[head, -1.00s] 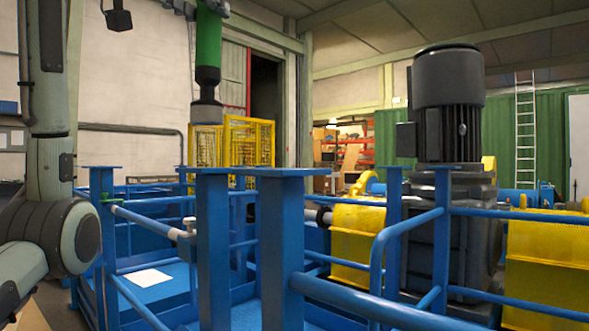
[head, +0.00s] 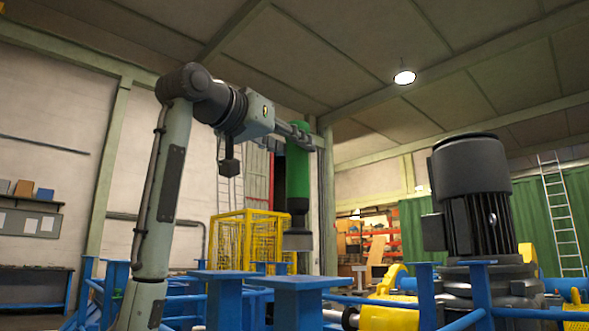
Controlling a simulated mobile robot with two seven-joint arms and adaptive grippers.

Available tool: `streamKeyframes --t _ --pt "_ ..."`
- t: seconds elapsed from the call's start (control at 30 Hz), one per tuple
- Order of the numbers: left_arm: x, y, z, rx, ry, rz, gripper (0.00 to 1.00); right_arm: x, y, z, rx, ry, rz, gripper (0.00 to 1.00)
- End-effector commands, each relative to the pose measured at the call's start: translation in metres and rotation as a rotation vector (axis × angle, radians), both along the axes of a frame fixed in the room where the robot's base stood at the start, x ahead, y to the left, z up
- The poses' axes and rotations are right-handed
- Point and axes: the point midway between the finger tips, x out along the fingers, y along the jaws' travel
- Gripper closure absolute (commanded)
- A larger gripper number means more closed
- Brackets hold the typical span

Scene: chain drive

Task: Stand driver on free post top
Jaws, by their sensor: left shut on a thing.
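The driver (head: 298,178) is a green cylinder with a dark lower section and a wide grey foot. It hangs upright in my left gripper (head: 300,138), whose jaws are shut on its upper part. Two blue posts with flat plate tops stand close in front. The driver's foot appears above the right post's flat top (head: 297,282), with a visible gap between them. The left post's flat top (head: 230,275) is bare, and the right one shows nothing on it. How the driver lines up in depth is hard to tell. My right gripper is not in view.
A large black motor (head: 474,195) stands at the right behind blue rails. A yellow mesh cage (head: 240,240) is behind the driver. Yellow guards (head: 390,315) sit low between the posts and motor.

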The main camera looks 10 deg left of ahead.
Motion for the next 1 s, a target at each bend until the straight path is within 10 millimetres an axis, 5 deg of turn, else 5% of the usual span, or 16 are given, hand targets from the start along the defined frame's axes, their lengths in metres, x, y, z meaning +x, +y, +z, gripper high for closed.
streamKeyframes --t 0.4,0.87,0.9,1.0 --pt "0.003 -0.001 -0.037 -0.002 -0.007 0.001 1.00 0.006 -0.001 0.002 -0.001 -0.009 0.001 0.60" --pt "0.003 -0.001 -0.042 -0.002 -0.007 0.000 1.00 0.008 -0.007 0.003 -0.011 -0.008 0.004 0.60" --pt "0.004 -0.002 -0.044 0.000 0.000 0.001 0.65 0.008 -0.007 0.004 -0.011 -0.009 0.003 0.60" --pt "0.004 -0.002 -0.044 0.000 0.000 0.000 0.52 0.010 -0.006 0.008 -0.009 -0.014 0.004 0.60"
